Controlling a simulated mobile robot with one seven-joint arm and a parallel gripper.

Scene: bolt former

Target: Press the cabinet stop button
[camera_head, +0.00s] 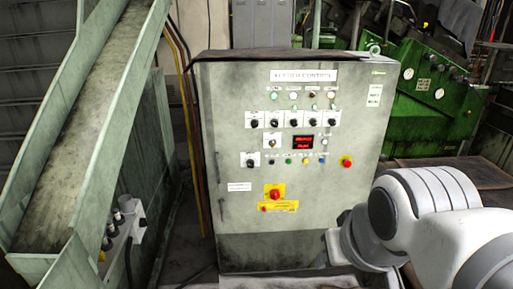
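The grey control cabinet (222,155) stands upright in the middle of the head view, its front panel facing me. A large red mushroom button (275,194) sits on a yellow plate low on the panel. A second red mushroom button (347,161) with a yellow surround is on the panel's right side. Labels beside them are too small to read, so I cannot tell which is named stop. My white arm fills the lower right, in front of the cabinet's lower right corner. My gripper's fingers cannot be made out. Both large red buttons are unobstructed.
The panel also carries rows of lamps, black knobs, small coloured buttons and a red-lit display (303,142). A sloped metal chute (85,120) stands left. A green machine (435,100) stands behind on the right. Dark floor shows between chute and cabinet.

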